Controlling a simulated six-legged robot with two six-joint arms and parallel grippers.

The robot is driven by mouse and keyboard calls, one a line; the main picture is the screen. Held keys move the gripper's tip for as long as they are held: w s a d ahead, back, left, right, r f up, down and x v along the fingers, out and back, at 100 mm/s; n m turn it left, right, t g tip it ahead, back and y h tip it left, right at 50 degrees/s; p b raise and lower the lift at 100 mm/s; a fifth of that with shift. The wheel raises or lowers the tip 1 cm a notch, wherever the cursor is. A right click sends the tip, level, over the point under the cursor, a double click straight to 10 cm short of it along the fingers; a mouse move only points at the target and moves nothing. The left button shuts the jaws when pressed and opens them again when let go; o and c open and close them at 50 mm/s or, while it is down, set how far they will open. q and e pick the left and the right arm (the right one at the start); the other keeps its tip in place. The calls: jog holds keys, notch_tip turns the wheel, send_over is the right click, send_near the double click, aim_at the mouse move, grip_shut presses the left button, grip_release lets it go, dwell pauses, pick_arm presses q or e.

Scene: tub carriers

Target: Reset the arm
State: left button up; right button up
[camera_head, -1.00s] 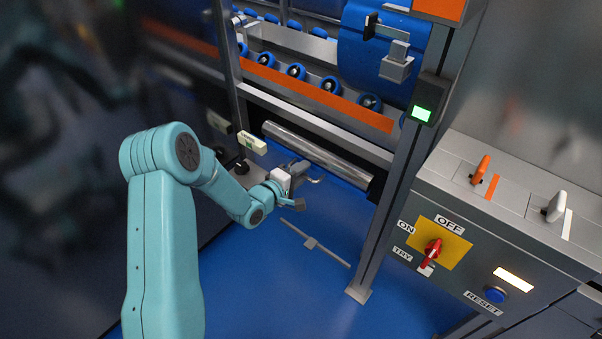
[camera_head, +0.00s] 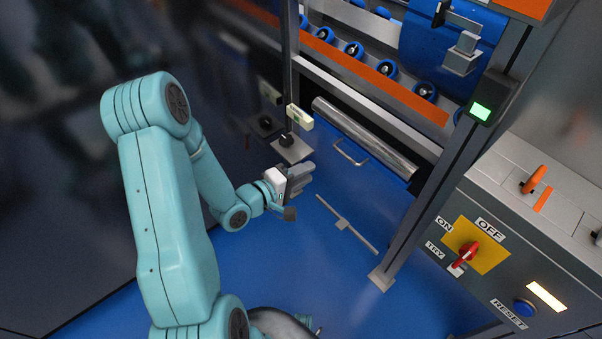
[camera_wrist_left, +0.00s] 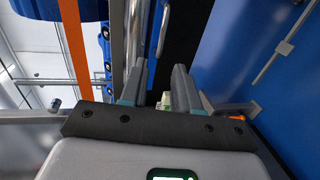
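My left arm comes in from the left, and its gripper (camera_head: 300,178) hangs over the blue floor, below and left of a thin metal handle (camera_head: 350,152). The gripper is apart from the handle. In the left wrist view the two grey fingers (camera_wrist_left: 162,88) stand apart with nothing held between them. There the handle (camera_wrist_left: 163,28) shows ahead of the fingers, beside the metal roller (camera_wrist_left: 136,40). My right gripper is not in view.
The roller (camera_head: 362,138) spans the frame above the handle. A grey post (camera_head: 425,190) stands right of the gripper. A control cabinet with a red switch (camera_head: 467,252) and blue reset button (camera_head: 524,307) is at right.

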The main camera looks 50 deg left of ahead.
pick_arm(q)
jog(key=shift+s+r, duration=0.1)
jog(key=shift+s, duration=0.3)
jog(key=w+d+f+m+g+h, duration=0.1)
jog(key=d+f+m+g+h, duration=0.2)
jog(key=d, duration=0.8)
jog(key=w+d+f+m+g+h, duration=0.1)
jog(key=d+f+m+g+h, duration=0.1)
jog(key=d+f, duration=0.65)
jog(key=s+d+f+m+g+y, duration=0.1)
jog(key=s+d+f+m+g, duration=0.3)
jog(key=s, duration=0.4)
jog(key=s+d+f+m+g+y, duration=0.1)
jog(key=s+d+f+m+g, duration=0.1)
jog(key=s+f+m+g, duration=0.35)
notch_tip(320, 180, up, 16)
jog(key=s+p, duration=0.1)
jog(key=p, duration=1.3)
jog(key=shift+s+a+f+g, duration=0.15)
jog(key=shift+s+a+g, duration=0.05)
jog(key=shift+s+g, duration=0.15)
jog(key=shift+m, duration=0.25)
